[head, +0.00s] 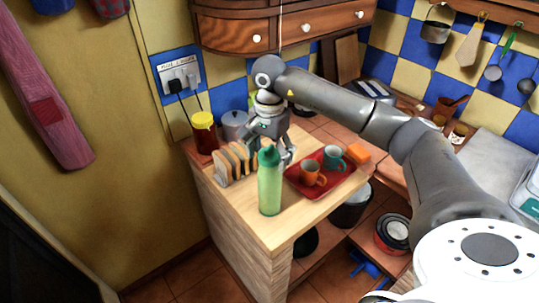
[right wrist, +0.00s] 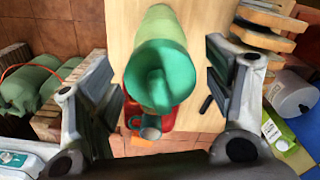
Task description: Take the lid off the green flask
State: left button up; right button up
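The green flask (head: 270,189) stands upright near the front left of the wooden counter, with its darker green lid (head: 268,155) on top. In the right wrist view, the lid (right wrist: 161,77) with its raised loop lies between my spread fingers, and the pale flask body (right wrist: 160,28) shows beyond it. My right gripper (head: 283,150) is open and empty, pointing down just behind the lid in the head view. The right wrist view shows my gripper (right wrist: 165,90) with a gap between each finger and the lid. My left gripper is not in view.
A toast rack (head: 236,163) stands left of the flask. A red tray (head: 327,184) with an orange mug (head: 313,173) and a teal mug (head: 333,156) lies to its right. A red jar with yellow lid (head: 204,132) stands behind. The counter front is clear.

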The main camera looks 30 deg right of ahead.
jog(key=c, duration=0.8)
